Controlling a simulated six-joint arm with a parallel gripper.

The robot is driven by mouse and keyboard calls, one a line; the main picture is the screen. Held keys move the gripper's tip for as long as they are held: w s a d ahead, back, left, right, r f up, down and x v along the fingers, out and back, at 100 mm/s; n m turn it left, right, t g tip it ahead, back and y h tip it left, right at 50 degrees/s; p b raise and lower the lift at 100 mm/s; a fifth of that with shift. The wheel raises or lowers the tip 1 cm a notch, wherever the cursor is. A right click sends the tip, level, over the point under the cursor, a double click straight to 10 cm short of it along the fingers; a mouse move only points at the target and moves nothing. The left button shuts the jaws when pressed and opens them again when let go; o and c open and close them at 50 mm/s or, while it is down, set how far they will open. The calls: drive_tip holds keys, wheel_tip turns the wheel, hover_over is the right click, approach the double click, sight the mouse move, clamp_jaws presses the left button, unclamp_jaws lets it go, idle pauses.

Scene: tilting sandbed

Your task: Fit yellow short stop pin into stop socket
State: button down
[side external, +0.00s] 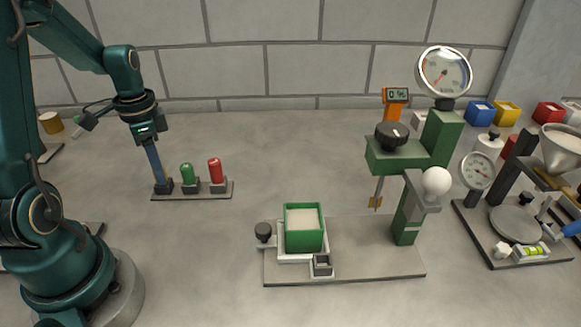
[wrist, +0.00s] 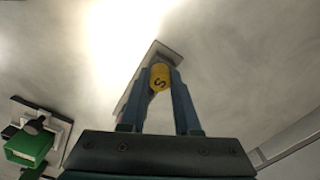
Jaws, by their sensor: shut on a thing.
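My gripper (side external: 162,186) reaches down to the left end of the pin rack (side external: 206,196). In the wrist view, its two blue fingers (wrist: 160,80) are shut on the yellow pin (wrist: 160,76), whose top is marked S. The fingers hide this pin in the side view, and I cannot tell whether it is still seated in the rack. A small grey block with a dark top (side external: 322,265), possibly the stop socket, is at the front of the sandbed fixture.
Green (side external: 187,173) and red (side external: 215,170) pins stand in the rack just right of my gripper. The green sand box (side external: 304,241) and a tall green gauge stand (side external: 405,215) share a grey base plate. Bare bench lies between rack and plate.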

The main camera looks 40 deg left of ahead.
wheel_tip(320, 180, up, 14)
drive_tip(key=shift+f, duration=0.15)
idle(0.4)
drive_tip(key=w+d, duration=1.2)
drive_tip(key=d, duration=0.5)
drive_tip(key=s+d+f+m, duration=0.1)
drive_tip(key=s+d+m, duration=0.1)
drive_tip(key=d, duration=0.7)
drive_tip(key=s+d+f+m, duration=0.2)
drive_tip(key=s+d+m, duration=0.1)
drive_tip(key=d, duration=0.7)
drive_tip(key=shift+f+m, duration=0.25)
drive_tip(key=shift+m, duration=0.25)
drive_tip(key=shift+a, duration=0.1)
